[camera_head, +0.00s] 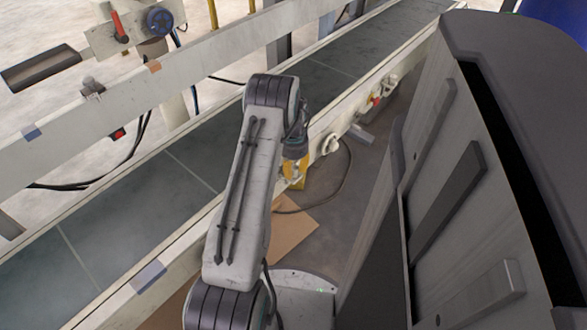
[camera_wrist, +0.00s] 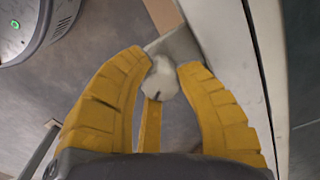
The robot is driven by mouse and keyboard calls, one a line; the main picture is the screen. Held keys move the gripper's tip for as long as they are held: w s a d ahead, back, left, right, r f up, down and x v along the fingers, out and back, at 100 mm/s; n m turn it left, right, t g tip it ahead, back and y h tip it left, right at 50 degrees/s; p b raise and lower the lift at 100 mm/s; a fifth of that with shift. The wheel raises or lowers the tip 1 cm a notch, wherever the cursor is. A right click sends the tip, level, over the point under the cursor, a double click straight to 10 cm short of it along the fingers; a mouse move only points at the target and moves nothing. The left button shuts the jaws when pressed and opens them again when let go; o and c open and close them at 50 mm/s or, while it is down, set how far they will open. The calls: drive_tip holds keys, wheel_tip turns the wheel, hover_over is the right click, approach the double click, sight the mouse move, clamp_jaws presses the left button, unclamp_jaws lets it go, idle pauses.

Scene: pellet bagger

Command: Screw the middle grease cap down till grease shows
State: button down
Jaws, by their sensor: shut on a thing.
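In the wrist view, my gripper (camera_wrist: 163,68) has its two yellow fingers closed on a pale, rounded grease cap (camera_wrist: 161,80), with a fingertip on each side. The cap sits beside the conveyor's white side rail. A small dark mark shows on its face; I cannot make out any grease. In the head view, my gripper (camera_head: 294,174) shows as yellow bits beside the rail, partly hidden by my arm. Another pale fitting (camera_head: 330,145) sits farther along the rail. I cannot tell from these views which cap is the middle one.
The conveyor belt (camera_head: 185,205) runs diagonally past my arm, with its side rail (camera_head: 355,95) close to my gripper. A grey slatted panel (camera_head: 450,190) stands to the right. A brown sheet (camera_head: 293,232) lies on the floor between, near a dark cable.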

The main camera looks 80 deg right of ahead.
sight(292, 167)
drive_tip(key=shift+w+a+f+m, duration=0.1)
drive_tip(key=shift+a+m, duration=0.05)
drive_tip(key=shift+m, duration=0.95)
drive_tip(key=shift+w+a+f+m, duration=0.1)
drive_tip(key=shift+m, duration=1)
drive_tip(key=c, duration=1.2)
unclamp_jaws()
drive_tip(key=shift+d, duration=0.1)
drive_tip(key=shift+o, duration=0.2)
drive_tip(key=shift+r, duration=0.1)
drive_tip(key=shift+d+r, duration=0.1)
drive_tip(key=shift+r, duration=0.3)
wheel_tip(292, 167, up, 11)
drive_tip(key=shift+r, duration=0.1)
